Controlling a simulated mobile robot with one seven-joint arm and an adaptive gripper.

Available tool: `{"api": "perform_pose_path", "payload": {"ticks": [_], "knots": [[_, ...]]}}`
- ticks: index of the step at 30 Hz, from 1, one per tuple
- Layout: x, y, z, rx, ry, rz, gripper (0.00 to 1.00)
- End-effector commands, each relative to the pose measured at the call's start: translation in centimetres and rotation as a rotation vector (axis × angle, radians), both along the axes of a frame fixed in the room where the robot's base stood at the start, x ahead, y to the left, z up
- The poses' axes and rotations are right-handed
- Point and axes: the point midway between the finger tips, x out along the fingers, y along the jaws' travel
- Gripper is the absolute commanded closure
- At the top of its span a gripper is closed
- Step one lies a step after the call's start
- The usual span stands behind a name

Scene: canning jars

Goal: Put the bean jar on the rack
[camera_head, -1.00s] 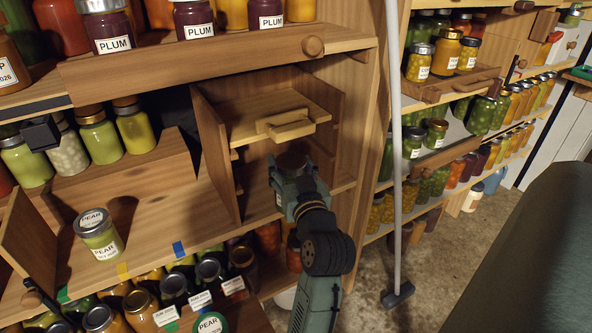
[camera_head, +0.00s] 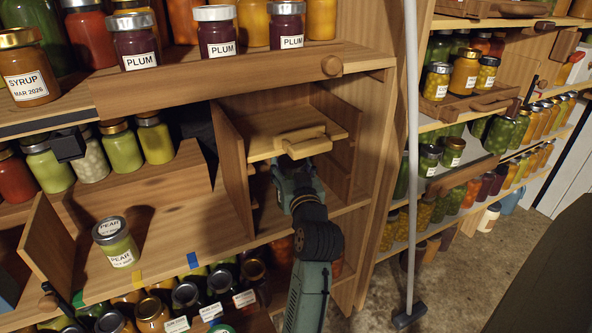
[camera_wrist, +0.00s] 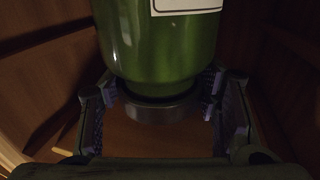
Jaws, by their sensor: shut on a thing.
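A green jar (camera_wrist: 160,45) with a white label and a dark metal lid fills the upper middle of the wrist view, its lid toward the bottom of the picture. The label's words cannot be read, so I cannot confirm that it is the bean jar. My gripper (camera_wrist: 164,92) is shut on this jar, a finger on each side near the lid. In the head view my gripper (camera_head: 291,172) reaches into a wooden compartment, under a pull-out board with a handle (camera_head: 303,140). The held jar is hidden there. I cannot tell which part is the rack.
A pear jar (camera_head: 115,242) stands on the wooden shelf to the left, beyond a vertical divider (camera_head: 230,165). Plum jars (camera_head: 217,32) stand on the shelf above. A grey pole (camera_head: 411,170) stands to the right, before shelves of jars. Bare floor lies at lower right.

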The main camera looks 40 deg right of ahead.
Motion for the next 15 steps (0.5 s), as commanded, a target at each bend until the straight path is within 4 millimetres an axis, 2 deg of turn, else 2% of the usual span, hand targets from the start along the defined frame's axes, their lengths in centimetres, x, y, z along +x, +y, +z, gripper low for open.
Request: {"api": "perform_pose_path", "payload": {"ticks": [15], "knots": [[3.2, -0.8, 0.2, -0.004, -0.005, -0.001, 1.00]]}}
